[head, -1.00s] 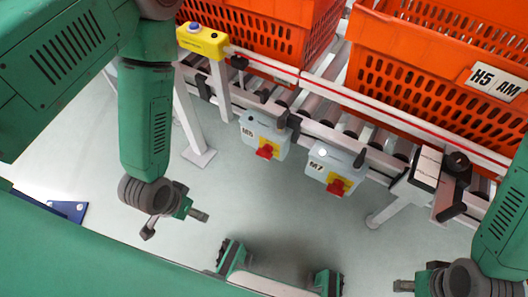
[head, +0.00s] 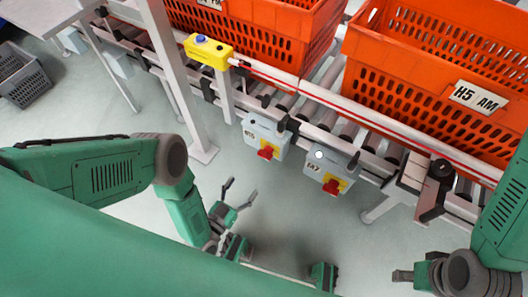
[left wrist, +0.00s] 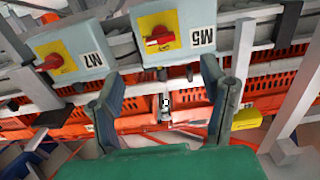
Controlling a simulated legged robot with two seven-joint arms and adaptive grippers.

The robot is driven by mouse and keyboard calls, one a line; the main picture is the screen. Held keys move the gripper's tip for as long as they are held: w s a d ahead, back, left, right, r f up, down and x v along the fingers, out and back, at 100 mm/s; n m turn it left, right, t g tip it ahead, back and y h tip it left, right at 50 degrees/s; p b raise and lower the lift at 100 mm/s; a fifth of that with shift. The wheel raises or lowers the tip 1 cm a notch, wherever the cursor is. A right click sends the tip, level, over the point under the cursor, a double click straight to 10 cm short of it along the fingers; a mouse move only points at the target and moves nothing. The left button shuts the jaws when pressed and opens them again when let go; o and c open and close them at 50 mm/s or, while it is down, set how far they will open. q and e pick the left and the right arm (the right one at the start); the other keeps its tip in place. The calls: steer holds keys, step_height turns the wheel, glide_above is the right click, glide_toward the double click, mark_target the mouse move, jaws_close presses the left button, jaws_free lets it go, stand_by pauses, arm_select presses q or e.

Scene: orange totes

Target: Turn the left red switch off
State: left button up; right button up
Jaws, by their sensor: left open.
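Two grey switch boxes hang from the conveyor's side. The left box, marked M5 (head: 252,130), has a red switch (head: 267,152) on a yellow plate. In the left wrist view this red switch (left wrist: 160,38) is upside down, its handle lying roughly across the picture. The right box, M7 (head: 318,168), has a similar red switch (head: 333,186), also in the left wrist view (left wrist: 52,62). My left gripper (head: 241,189) is open and empty, below the M5 box and apart from it. My right gripper (head: 403,276) is at the lower right, clear of both boxes; its jaw opening is unclear.
The roller conveyor (head: 385,138) carries orange totes (head: 425,85) above the boxes. A yellow button box (head: 208,52) sits on its left part. White legs (head: 200,145) stand left of M5. A grey crate (head: 25,75) lies far left. The floor before the boxes is clear.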

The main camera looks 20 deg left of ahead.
mark_target(264, 155)
arm_select(q)
steer(key=shift+r+b+x, duration=0.1)
steer(key=shift+b+x, duration=0.85)
steer(key=shift+x, duration=2.5)
steer(key=shift+r+b+x, duration=0.15)
steer(key=shift+b+x, duration=0.8)
steer(key=shift+x, duration=2.45)
steer(key=shift+c, duration=0.5)
steer(key=c, duration=1.1)
